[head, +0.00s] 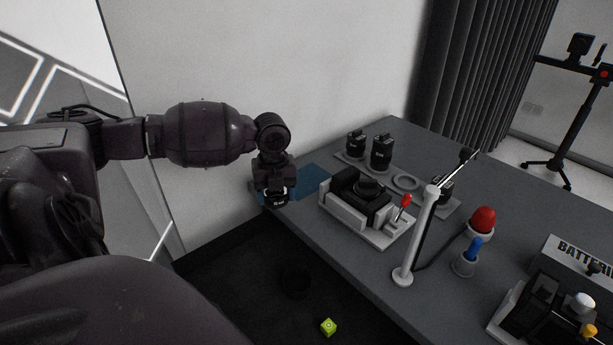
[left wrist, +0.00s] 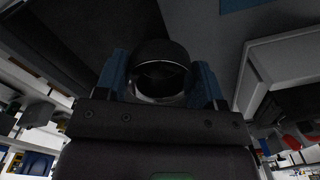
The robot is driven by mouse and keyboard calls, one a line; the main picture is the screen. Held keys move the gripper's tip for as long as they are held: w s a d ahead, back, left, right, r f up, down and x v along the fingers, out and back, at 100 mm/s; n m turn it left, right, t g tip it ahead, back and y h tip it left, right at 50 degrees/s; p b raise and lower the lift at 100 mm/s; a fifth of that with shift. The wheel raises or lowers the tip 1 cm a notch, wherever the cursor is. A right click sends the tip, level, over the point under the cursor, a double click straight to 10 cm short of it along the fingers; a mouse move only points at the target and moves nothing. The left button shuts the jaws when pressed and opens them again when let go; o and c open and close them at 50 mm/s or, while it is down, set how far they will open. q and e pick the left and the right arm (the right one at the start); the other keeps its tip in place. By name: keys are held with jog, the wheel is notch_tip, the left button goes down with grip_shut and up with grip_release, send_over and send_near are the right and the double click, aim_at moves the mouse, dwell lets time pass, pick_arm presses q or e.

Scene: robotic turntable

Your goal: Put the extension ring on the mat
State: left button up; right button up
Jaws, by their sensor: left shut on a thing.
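The extension ring (head: 278,201) is a short black cylinder with small white marks. It also shows in the left wrist view (left wrist: 160,72) as a dark round piece with a paler rim. My left gripper (head: 274,192) points down and is shut on it, with a blue finger on each side in the wrist view. The mat (head: 314,182) is a flat blue patch at the table's far left corner, partly hidden behind my gripper. The ring is in front of the mat's left part; I cannot tell its height above it. My right gripper is not in view.
Right of the mat stands a white-framed black device (head: 362,198) with a red-tipped lever. Behind it, black cylinders (head: 381,153) and an empty grey ring holder (head: 406,182) sit on the table (head: 335,255). A white post (head: 414,235) stands nearer.

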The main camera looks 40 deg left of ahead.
pick_arm(q)
jog(key=b, duration=0.4)
send_over(306, 180)
jog(key=s, duration=0.2)
jog(key=shift+w+d+f, duration=0.15)
jog(key=shift+d+f, duration=0.1)
jog(key=shift+d, duration=0.05)
jog(key=shift+w+a+r, duration=0.15)
jog(key=shift+w+a, duration=0.15)
jog(key=shift+w, duration=0.45)
notch_tip(306, 180, down, 4)
jog(key=shift+w+r+b, duration=0.1)
jog(key=shift+r+b, duration=0.1)
jog(key=shift+b, duration=0.25)
jog(key=shift+r, duration=0.1)
jog(key=o, duration=0.9)
jog(key=shift+o, duration=0.2)
